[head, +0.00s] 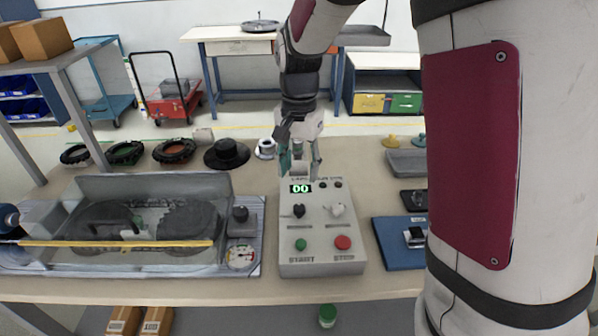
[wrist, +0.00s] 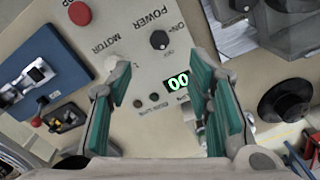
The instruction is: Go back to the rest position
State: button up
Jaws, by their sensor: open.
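My gripper (head: 299,160) is above the far end of the grey control box in the head view. In the wrist view my gripper (wrist: 165,105) shows its two green-padded fingers spread wide apart with nothing between them. The control box (head: 322,262) has a lit display (head: 300,189) reading 00, a black knob (head: 299,211), a light knob (head: 337,210), a green START button (head: 301,245) and a red STOP button (head: 343,243). The black power knob also shows in the wrist view (wrist: 159,40). I cannot tell the exact height of the fingers over the box.
Left of the box is a track machine (head: 150,225) with a yellow bar (head: 110,243) and a gauge (head: 241,257). Black rings (head: 174,151) and a black hub (head: 227,154) lie behind it. A blue board (head: 400,243) lies right of the box. My arm covers the right side.

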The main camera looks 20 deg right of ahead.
dwell(0.3)
jog(key=s+r+n+t, duration=0.2)
jog(key=s+r+n, duration=0.3)
jog(key=s+r, duration=0.65)
jog(key=s+n+t, duration=0.2)
jog(key=s+n, duration=0.2)
jog(key=s, duration=0.9)
jog(key=shift+s+f, duration=0.15)
jog(key=shift+s, duration=0.2)
jog(key=shift+d, duration=0.2)
